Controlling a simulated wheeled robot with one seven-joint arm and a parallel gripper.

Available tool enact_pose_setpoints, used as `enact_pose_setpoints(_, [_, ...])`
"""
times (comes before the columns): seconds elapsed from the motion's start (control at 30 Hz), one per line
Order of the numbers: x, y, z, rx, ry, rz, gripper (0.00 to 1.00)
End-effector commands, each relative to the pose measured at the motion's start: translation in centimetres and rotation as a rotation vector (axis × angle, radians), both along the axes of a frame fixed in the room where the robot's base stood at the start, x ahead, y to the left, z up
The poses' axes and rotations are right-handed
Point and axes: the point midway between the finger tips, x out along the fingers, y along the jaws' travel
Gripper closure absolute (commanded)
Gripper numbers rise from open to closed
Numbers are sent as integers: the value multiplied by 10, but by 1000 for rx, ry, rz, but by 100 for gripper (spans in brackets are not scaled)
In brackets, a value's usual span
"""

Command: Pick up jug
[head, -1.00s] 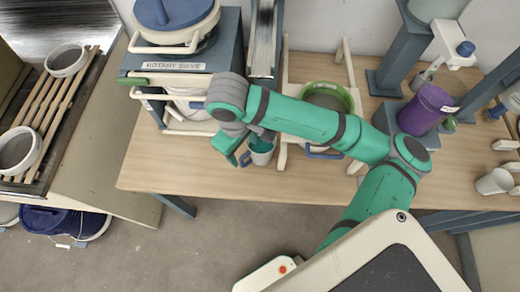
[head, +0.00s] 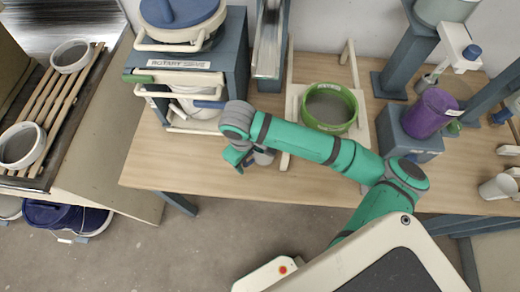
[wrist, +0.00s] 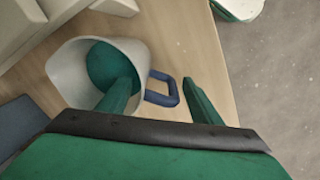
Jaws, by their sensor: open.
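The jug is a pale grey vessel (wrist: 68,75) with green inside and a blue loop handle (wrist: 174,99) on its right side in the wrist view. In the head view the jug (head: 264,157) stands near the front edge of the table, mostly hidden behind my arm. My gripper (wrist: 158,83) is open in the wrist view. One finger lies over the jug's mouth and the other is beyond the handle, so the handle shows between them. I cannot tell whether either finger touches it. In the head view my gripper (head: 238,160) is beside the jug.
A green-rimmed sieve (head: 355,101) sits on a pale wooden stand behind my arm. The rotary sieve unit (head: 180,64) stands at the left, and a purple container (head: 430,113) at the right. The table's front edge is close, with floor beyond.

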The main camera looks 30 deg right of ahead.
Motion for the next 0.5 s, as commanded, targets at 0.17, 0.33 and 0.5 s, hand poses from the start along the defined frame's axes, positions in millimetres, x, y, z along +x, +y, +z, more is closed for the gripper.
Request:
enact_pose_setpoints(0.17, [0,0,0,0,0,0,48])
enact_pose_setpoints(0.33, [0,0,0,0,0,-1,89])
enact_pose_setpoints(0.5, [0,0,1,-1,-1,-1,100])
